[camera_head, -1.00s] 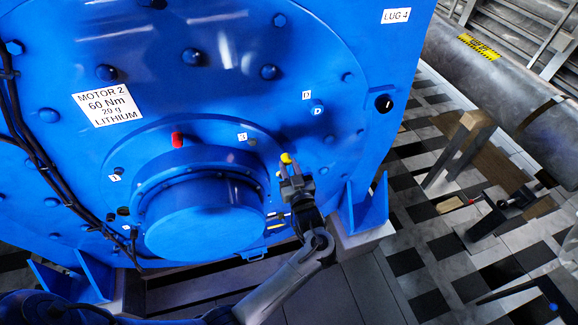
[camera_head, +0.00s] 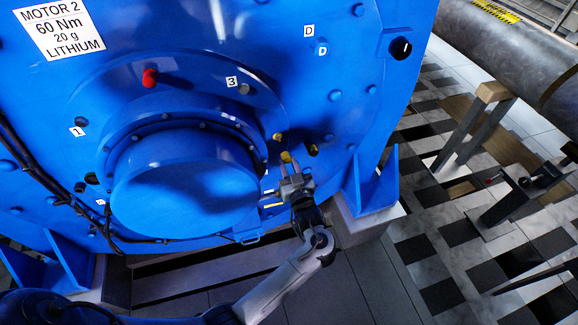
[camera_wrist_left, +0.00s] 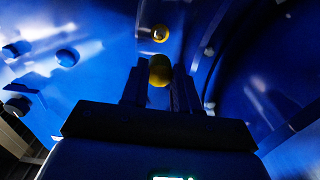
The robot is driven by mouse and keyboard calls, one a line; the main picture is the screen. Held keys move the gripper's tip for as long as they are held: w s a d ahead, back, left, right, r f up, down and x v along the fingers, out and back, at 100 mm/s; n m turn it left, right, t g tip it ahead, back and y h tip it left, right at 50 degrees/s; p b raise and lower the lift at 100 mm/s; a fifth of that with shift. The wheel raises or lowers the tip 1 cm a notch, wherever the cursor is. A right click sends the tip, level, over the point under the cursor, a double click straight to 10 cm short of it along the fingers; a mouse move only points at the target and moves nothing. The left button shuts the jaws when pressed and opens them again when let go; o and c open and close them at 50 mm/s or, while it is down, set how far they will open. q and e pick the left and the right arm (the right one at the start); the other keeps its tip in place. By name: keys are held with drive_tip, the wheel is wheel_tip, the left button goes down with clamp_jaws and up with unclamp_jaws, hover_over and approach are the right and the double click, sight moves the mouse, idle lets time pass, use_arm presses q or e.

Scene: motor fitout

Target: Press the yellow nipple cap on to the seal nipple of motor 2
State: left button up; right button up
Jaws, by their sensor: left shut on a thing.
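Motor 2 is the large blue housing (camera_head: 225,45), with its white "MOTOR 2" label (camera_head: 60,28) at the upper left. My left gripper (camera_head: 289,166) is shut on the yellow nipple cap (camera_head: 287,157), at the lower right of the round hub. A small brass-yellow fitting (camera_head: 278,137), which looks like the seal nipple, is on the motor face just above the cap. In the left wrist view the cap (camera_wrist_left: 160,70) sits between the fingers and the fitting (camera_wrist_left: 160,33) is straight above it, with a visible gap. My right gripper is not in view.
The hub (camera_head: 185,190) protrudes to the left of the gripper. A red cap (camera_head: 150,77) sits on the motor face at the upper left. Another dark and yellow fitting (camera_head: 312,150) is right of the gripper. A blue bracket (camera_head: 372,185) stands farther right.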

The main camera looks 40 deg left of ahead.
sight(285, 155)
use_arm(q)
drive_tip(key=shift+d+f, duration=0.25)
drive_tip(key=shift+f, duration=0.15)
drive_tip(key=shift+w+a, duration=0.15)
drive_tip(key=shift+b+x, duration=1.45)
drive_tip(key=shift+x, duration=1.3)
drive_tip(key=shift+a, duration=0.1)
drive_tip(key=shift+f, duration=0.2)
drive_tip(key=shift+r, duration=0.1)
drive_tip(key=shift+p, duration=0.35)
